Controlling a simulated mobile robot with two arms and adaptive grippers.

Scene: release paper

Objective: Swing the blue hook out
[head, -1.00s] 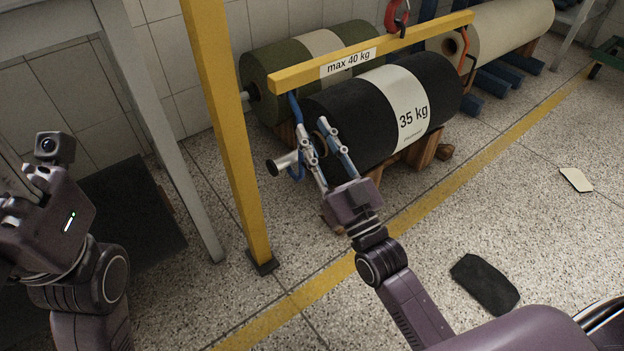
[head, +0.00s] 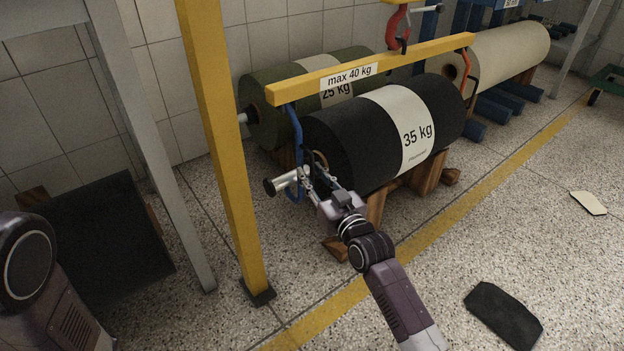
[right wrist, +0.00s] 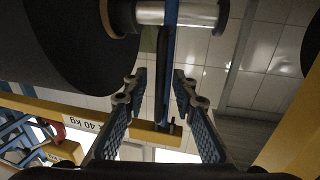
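The blue hook (head: 295,130) hangs from the left end of the yellow beam (head: 330,80) marked "max 40 kg". Its lower end reaches the metal shaft end (head: 280,186) of the black roll (head: 350,140) labelled 35 kg. My right gripper (head: 304,180) is at the hook's lower part, beside the roll's left face. In the right wrist view, the blue hook (right wrist: 170,62) runs between the two open fingers (right wrist: 160,82), with gaps visible on both sides. The hook's contact with the shaft is partly hidden. My left gripper is out of view; only its arm shows.
A yellow post (head: 222,150) stands just left of the hook. A green-brown roll (head: 262,118) lies behind the black one. An orange hook (head: 470,65) hangs at the beam's right end. Wooden supports (head: 424,178) hold the black roll.

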